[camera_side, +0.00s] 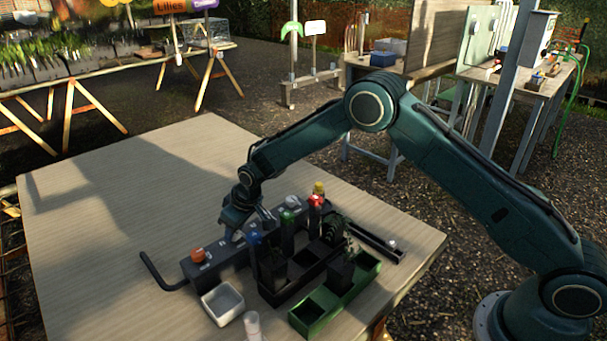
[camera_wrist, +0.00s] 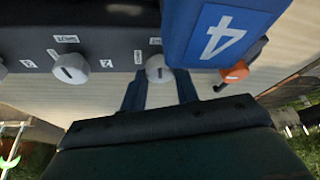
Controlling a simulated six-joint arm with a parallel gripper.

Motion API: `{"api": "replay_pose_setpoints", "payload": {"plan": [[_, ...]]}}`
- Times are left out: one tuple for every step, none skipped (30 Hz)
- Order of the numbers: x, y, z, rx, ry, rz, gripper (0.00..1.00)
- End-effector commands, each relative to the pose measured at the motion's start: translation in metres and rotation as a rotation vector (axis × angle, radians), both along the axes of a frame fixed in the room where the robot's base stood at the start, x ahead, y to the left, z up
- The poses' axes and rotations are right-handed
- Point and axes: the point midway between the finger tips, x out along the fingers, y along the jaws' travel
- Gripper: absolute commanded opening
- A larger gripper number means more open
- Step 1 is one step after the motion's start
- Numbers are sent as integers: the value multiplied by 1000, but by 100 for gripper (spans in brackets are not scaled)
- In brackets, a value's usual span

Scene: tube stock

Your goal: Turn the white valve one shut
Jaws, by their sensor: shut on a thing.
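A dark valve block (camera_side: 215,260) lies on the table, with an orange knob (camera_side: 197,256) at its left end. In the wrist view the block (camera_wrist: 110,48) carries white knobs in a row, and the orange knob (camera_wrist: 235,72) is at the right. My gripper (camera_side: 238,238) is down at the block, just right of the orange knob. In the wrist view my gripper (camera_wrist: 158,80) has its fingers on both sides of the white valve knob (camera_wrist: 157,66) beside the orange one, shut on it. Another white knob (camera_wrist: 70,68) is to its left. The small labels are too blurred to read.
A blue block marked 4 (camera_wrist: 220,30) stands close to my gripper. A black rack (camera_side: 300,283) holds dark tubes with coloured tops, including a red one (camera_side: 316,200). A green bin (camera_side: 308,318) and a white box (camera_side: 222,305) are in front. The table's left side is clear.

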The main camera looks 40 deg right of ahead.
Motion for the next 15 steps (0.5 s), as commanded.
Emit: {"api": "replay_pose_setpoints", "payload": {"plan": [[0,1,1,0,-1,-28,8],[0,1,1,0,-1,-46,8],[0,1,1,0,-1,-69,8],[0,1,1,0,-1,-82,8],[0,1,1,1,-2,-94,8],[0,1,1,0,-1,-109,8],[0,1,1,0,-1,-119,8],[0,1,1,1,-2,-128,8],[0,1,1,0,-2,-138,8],[0,1,1,0,-2,-142,8],[0,1,1,1,-2,-147,8],[0,1,1,1,-2,-152,8],[0,1,1,1,-2,-155,8],[0,1,1,1,-2,-157,8],[0,1,1,1,-2,-159,8]]}}
